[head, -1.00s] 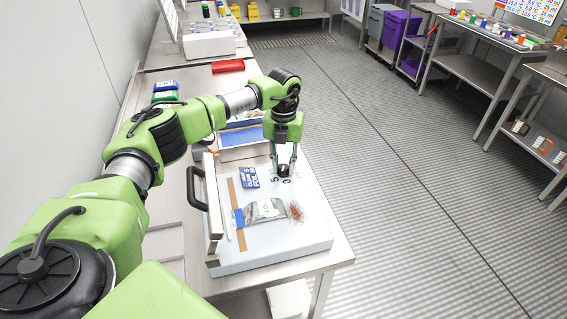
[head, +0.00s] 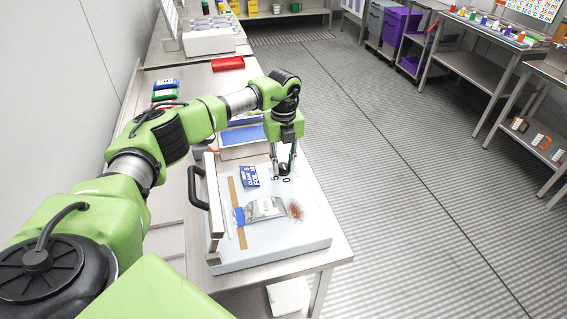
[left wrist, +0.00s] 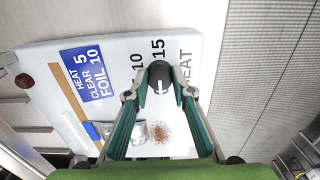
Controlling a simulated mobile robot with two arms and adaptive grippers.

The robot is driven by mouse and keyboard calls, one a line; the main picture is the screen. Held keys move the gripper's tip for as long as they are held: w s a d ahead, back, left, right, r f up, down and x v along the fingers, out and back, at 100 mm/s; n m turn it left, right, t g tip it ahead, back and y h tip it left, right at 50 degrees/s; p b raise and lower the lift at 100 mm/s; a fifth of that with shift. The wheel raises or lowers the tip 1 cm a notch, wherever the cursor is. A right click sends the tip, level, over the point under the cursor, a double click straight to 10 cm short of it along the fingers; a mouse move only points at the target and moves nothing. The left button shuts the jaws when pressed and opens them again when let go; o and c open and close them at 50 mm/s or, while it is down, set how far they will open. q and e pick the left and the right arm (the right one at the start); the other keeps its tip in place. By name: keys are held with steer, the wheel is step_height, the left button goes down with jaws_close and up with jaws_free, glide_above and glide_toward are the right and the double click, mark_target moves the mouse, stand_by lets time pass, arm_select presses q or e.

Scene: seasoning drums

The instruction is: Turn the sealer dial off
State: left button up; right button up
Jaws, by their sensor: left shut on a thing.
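The sealer (head: 285,245) is a pale box on the steel table, with a black-handled bar along its left side. Its black dial (head: 283,170) sits on the top near the far edge. In the left wrist view the dial (left wrist: 160,77) shows a white pointer mark, with printed numbers 10 and 15 and the word HEAT around it. My left gripper (head: 283,166) points down over the dial, its fingers closed against the dial's sides. A blue label (head: 249,176) reads HEAT CLEAR 5, FOIL 10. My right gripper is not in view.
The floor to the right is open.

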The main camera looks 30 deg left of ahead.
mark_target(283, 165)
arm_select(q)
steer(key=shift+w+r, duration=0.1)
steer(key=shift+r, duration=0.05)
steer(key=o, duration=0.9)
steer(key=shift+o, duration=1.2)
step_height(283, 165, up, 12)
